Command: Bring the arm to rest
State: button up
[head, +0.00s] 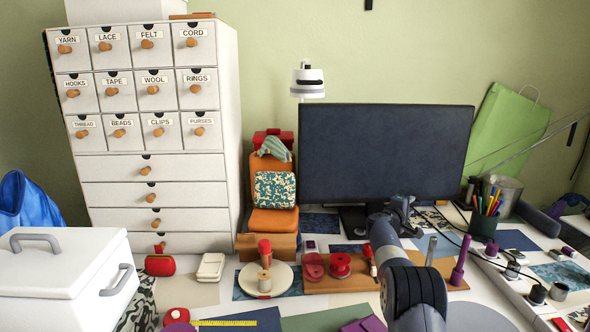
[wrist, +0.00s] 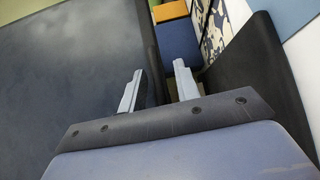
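My gripper (head: 402,208) is at the end of my raised arm, in front of the lower right part of the dark monitor (head: 385,150) in the head view. In the wrist view, my gripper's two pale fingers (wrist: 159,84) stand apart with nothing held between them. A large dark surface, seemingly the monitor (wrist: 60,70), fills the left of that view. The head view does not show the fingertips clearly.
A white drawer cabinet (head: 150,193) stands at the left behind a white lidded box (head: 62,285). A pen cup (head: 483,226) stands right of my arm. Spools, including a red one (head: 340,265), and a purple peg (head: 461,262) crowd the desk beside it.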

jog(key=b+v, duration=0.2)
jog(key=v, duration=0.5)
jog(key=p+x, duration=0.2)
jog(key=x, duration=0.5)
jog(key=shift+d+r, duration=0.1)
jog(key=shift+d, duration=0.1)
jog(key=s+a+r+g+p, duration=0.1)
jog(key=s+a+r+p, duration=0.1)
jog(key=s+p, duration=0.3)
jog(key=s+a+r+n+y+p, duration=0.1)
jog(key=s+a+r+p, duration=0.2)
jog(key=s+a+p, duration=0.2)
jog(key=shift+s+a+r+n+g, duration=0.15)
jog(key=shift+s+r+n+g, duration=0.2)
jog(key=shift+s, duration=0.65)
dwell(0.4)
